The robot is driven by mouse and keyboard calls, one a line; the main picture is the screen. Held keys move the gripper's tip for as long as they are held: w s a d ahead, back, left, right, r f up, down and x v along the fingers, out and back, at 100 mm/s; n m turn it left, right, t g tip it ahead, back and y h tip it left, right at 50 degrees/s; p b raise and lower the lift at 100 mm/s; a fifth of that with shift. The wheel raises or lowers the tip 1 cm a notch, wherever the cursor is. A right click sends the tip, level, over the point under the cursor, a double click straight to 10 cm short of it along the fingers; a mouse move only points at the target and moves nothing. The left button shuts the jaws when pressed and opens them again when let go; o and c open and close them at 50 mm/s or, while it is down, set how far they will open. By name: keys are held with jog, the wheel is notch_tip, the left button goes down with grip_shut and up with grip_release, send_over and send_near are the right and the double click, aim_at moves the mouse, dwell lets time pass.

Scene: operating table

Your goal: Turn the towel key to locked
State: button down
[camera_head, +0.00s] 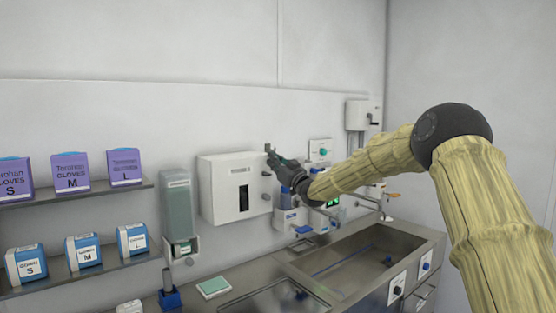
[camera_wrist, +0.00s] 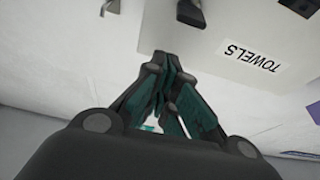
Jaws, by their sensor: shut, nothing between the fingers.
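The white towel dispenser (camera_head: 235,200) hangs on the wall in the head view, with a dark upright slot in its front. Small grey knob-like parts (camera_head: 266,197) stick out on its right side; I cannot tell which is the key or how it is turned. The wrist view shows the dispenser upside down with its TOWELS label (camera_wrist: 251,57), and a dark protruding part (camera_wrist: 190,12) on it. My gripper (camera_head: 271,153) is at the dispenser's upper right. In the wrist view its fingers (camera_wrist: 167,66) are together and empty, just short of the dark part.
A soap dispenser (camera_head: 177,205) hangs to the left, beside shelves (camera_head: 75,275) with glove and gown boxes. Right of the towel dispenser are wall-mounted units with bottles (camera_head: 290,220). A steel sink (camera_head: 355,250) lies below. The wall above is clear.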

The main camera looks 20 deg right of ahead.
jog(key=shift+f+p, duration=0.45)
jog(key=shift+f, duration=1.2)
jog(key=shift+d+f+m+t+h+b, duration=0.1)
jog(key=shift+m+h+b, duration=0.15)
jog(key=shift+m, duration=0.35)
jog(key=shift+d+r+m+t+h+b, duration=0.15)
jog(key=shift+m+h+b, duration=0.1)
jog(key=shift+m, duration=0.35)
jog(key=shift+d+f+m+t+h+b, duration=0.15)
jog(key=shift+m+h+b, duration=0.1)
jog(key=shift+m, duration=0.35)
jog(key=f+m+g+h+b, duration=0.1)
jog(key=m+b, duration=0.1)
jog(key=m, duration=0.3)
jog(key=f+m+g+h+b, duration=0.1)
jog(key=m+h+b, duration=0.1)
jog(key=m, duration=0.4)
jog(key=d+f+m+h+b, duration=0.1)
jog(key=m+h+b, duration=0.1)
jog(key=m, duration=0.4)
jog(key=shift+w+g+h, duration=0.25)
jog(key=shift+g, duration=0.15)
jog(key=shift+d+b, duration=0.1)
jog(key=shift+b, duration=0.3)
